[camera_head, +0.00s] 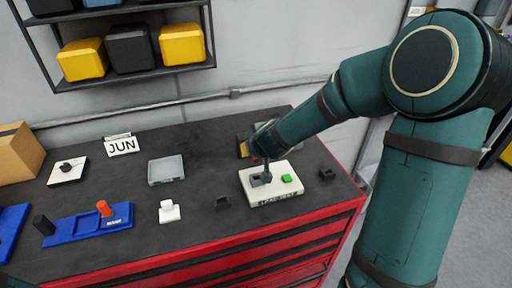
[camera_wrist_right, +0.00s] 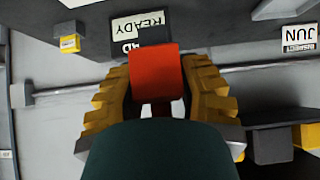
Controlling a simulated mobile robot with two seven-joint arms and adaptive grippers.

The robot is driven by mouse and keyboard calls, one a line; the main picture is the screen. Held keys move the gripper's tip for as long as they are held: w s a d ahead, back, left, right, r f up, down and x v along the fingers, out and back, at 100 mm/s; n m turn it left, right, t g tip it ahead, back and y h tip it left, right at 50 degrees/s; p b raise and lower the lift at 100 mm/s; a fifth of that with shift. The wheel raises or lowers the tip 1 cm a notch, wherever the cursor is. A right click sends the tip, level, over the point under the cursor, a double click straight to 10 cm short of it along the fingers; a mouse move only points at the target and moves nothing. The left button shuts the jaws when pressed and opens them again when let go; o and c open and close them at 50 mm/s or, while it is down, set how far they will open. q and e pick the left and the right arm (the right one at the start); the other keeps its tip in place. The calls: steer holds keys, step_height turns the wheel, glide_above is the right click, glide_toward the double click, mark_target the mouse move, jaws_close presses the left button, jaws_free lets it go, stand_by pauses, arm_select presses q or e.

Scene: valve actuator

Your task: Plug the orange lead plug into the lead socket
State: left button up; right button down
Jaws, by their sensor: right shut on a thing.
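My right gripper (camera_wrist_right: 157,95) is shut on an orange-red block (camera_wrist_right: 155,78), which looks like the orange lead plug. In the head view my right gripper (camera_head: 256,150) is over the back of a white box (camera_head: 285,196), mostly hidden by my arm. A speck of red shows there. The white box carries a dark block (camera_head: 260,180), which may be the lead socket, and a green button (camera_head: 287,178). I cannot tell whether the held block touches the box. My left gripper is not in view.
A shelf of bins hangs behind.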

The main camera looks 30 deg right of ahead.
steer(key=b, duration=0.5)
glide_above(256, 175)
steer(key=shift+w+d+f, duration=0.1)
steer(key=shift+f, duration=2.8)
steer(key=shift+p, duration=0.55)
steer(key=shift+f+b, duration=1.2)
steer(key=shift+f, duration=0.25)
steer(key=c, duration=0.6)
jaws_free()
steer(key=shift+r, duration=0.1)
steer(key=v, duration=1.2)
